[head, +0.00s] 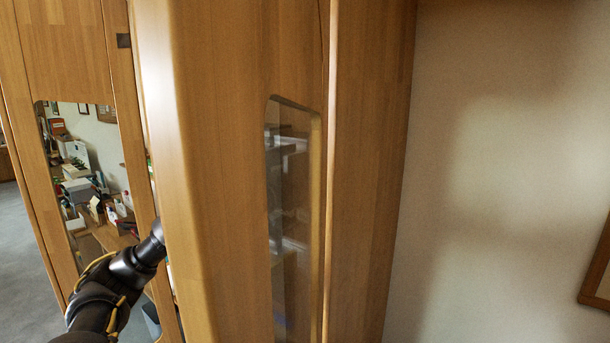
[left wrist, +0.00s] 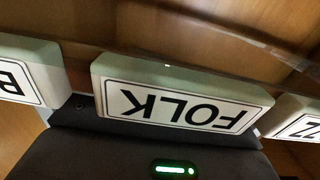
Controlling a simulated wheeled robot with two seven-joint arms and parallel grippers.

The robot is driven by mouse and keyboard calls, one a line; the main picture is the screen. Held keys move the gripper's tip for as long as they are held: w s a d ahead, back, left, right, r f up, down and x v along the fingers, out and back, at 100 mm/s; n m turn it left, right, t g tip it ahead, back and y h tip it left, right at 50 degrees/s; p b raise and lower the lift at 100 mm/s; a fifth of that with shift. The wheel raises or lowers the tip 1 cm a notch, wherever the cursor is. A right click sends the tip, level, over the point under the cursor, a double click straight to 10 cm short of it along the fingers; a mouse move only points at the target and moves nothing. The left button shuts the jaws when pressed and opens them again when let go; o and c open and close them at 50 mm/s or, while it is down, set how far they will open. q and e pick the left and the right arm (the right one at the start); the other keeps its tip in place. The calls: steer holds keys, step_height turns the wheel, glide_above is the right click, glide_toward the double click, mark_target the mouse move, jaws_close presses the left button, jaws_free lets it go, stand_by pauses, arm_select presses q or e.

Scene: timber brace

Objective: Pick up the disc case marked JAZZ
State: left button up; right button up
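In the left wrist view the lettering is upside down. A white case marked FOLK (left wrist: 182,104) is in the middle, just beyond the dark body of my left gripper (left wrist: 100,152), which has a green light. At the right edge a case showing "ZZ" (left wrist: 298,122), consistent with JAZZ, is cut off by the frame. At the left edge a case showing "B" (left wrist: 28,75) is partly cut off. I cannot see my left fingertips. In the head view my left arm reaches behind a wooden panel, which hides the hand. My right gripper is in neither view.
A tall wooden door or panel (head: 215,150) with a glazed opening (head: 290,220) stands close in front. Another wooden panel (head: 65,60) with an opening is at left, showing a cluttered desk. A pale wall (head: 500,170) is at right. Grey floor (head: 25,270) shows lower left.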

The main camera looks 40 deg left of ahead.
arm_select(q)
jaws_close()
steer(key=shift+r, duration=5)
